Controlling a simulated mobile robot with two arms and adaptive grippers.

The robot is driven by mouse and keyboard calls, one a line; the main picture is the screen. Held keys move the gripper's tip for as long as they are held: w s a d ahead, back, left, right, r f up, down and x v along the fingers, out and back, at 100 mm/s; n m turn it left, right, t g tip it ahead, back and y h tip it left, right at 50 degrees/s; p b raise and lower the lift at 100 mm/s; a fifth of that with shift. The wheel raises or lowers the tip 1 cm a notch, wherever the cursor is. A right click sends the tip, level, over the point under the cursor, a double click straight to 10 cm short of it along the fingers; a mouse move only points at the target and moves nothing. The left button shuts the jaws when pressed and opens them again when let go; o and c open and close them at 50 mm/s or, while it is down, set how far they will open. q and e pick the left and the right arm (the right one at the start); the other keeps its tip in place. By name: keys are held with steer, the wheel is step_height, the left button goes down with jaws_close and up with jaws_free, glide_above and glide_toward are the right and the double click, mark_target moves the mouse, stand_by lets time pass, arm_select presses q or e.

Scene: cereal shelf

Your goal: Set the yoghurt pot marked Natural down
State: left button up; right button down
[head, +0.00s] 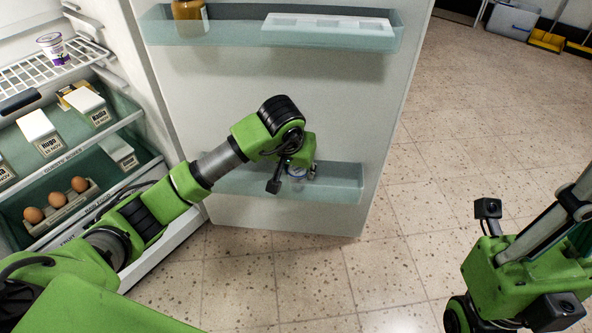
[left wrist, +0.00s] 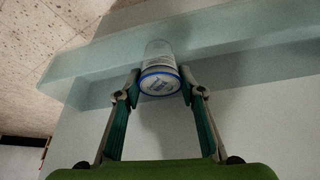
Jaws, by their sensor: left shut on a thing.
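A white yoghurt pot with a blue rim (left wrist: 160,78) is between the fingertips of my left gripper (left wrist: 160,82), which is shut on it. Its lettering is too small to read. In the head view a bit of the pot (head: 297,174) shows below my left gripper (head: 303,168), at the lower door shelf (head: 340,186) of the open fridge. The pot is at or inside this pale teal bin; I cannot tell whether it touches the bottom. My right arm is at the lower right of the head view, and its fingers cannot be made out.
Another yoghurt pot (head: 53,48) with purple marking stands on the wire shelf (head: 30,75) inside the fridge. Named cartons and an egg tray (head: 62,206) are below. The upper door shelf (head: 225,30) holds a jar (head: 188,14) and a white tray (head: 328,25). The lower door shelf looks otherwise empty.

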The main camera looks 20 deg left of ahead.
arm_select(q)
steer(key=shift+f, duration=0.15)
steer(key=o, duration=1.2)
steer(key=shift+o, duration=0.2)
steer(key=p+v, duration=0.4)
steer(key=v, duration=0.8)
steer(key=shift+r, duration=0.25)
